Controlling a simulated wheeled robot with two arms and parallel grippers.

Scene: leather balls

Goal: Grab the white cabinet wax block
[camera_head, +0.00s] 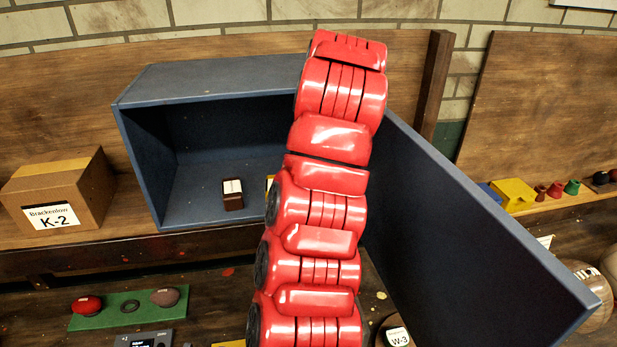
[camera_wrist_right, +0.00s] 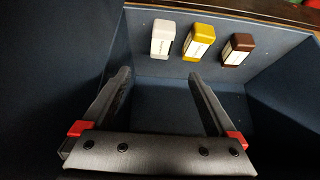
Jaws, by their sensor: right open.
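The white wax block (camera_wrist_right: 163,39) stands in the blue cabinet (camera_head: 205,75), at the left of a row of three blocks in the right wrist view. A yellow block (camera_wrist_right: 198,43) is beside it and a dark brown block (camera_wrist_right: 238,48) is at the right. My right gripper (camera_wrist_right: 158,76) is open and empty, with its fingers pointing toward the row and the white block just beyond the fingertips, apart from them. In the head view my red arm hides the white block and the gripper. The brown block (camera_head: 232,194) shows there. My left gripper is not in view.
The cabinet's open door (camera_head: 470,230) reaches forward on the right. A cardboard box marked K-2 (camera_head: 58,190) stands left of the cabinet. A green mat (camera_head: 128,307) with small round things lies in front. The cabinet floor left of the brown block is clear.

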